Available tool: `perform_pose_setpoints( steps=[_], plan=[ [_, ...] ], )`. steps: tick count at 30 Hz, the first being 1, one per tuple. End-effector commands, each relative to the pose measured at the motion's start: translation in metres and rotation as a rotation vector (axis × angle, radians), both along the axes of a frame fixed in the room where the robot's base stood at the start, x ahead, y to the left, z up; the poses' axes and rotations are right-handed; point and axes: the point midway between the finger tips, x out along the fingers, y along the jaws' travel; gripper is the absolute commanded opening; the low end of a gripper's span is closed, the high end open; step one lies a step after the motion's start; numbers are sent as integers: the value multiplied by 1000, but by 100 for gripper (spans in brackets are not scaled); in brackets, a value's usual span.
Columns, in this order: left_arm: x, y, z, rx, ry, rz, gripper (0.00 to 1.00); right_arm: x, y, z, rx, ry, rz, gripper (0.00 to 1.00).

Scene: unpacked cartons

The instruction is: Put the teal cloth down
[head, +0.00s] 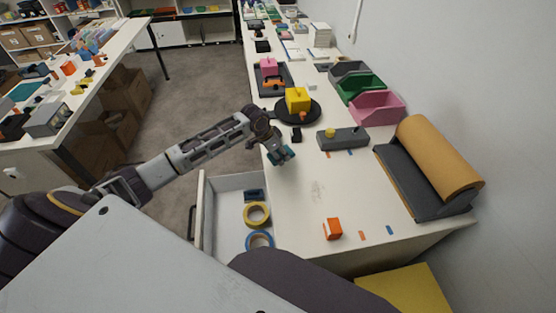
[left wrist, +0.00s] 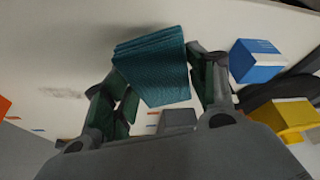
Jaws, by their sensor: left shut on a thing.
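The teal cloth (left wrist: 152,66) is a folded, ribbed block between the two fingers of my left gripper in the left wrist view. My left gripper (head: 281,156) is shut on it. In the head view the gripper is over the left edge of the long white table (head: 300,195), beside the open drawer. The cloth is small there and hard to tell from the green finger pads. I cannot tell whether the cloth touches the tabletop. My right gripper is not in view.
The open drawer (head: 231,182) holds yellow tape (head: 257,214) and blue tape (head: 260,240). An orange box (head: 333,229), a grey block (head: 345,140) and a paper roll (head: 440,155) stand around bare tabletop. A yellow box (head: 298,97) sits on a black disc (head: 314,114) behind.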

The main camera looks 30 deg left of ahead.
Motion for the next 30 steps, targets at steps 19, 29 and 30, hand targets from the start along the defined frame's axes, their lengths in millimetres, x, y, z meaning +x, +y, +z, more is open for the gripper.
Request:
perform_pose_setpoints(
  steps=[19,29,30],
  plan=[
    [0,0,-36,0,0,0,35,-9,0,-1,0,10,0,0],
    [0,0,-38,0,0,0,35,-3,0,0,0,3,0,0],
    [0,0,-38,0,0,0,35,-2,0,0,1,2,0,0]
  ],
)
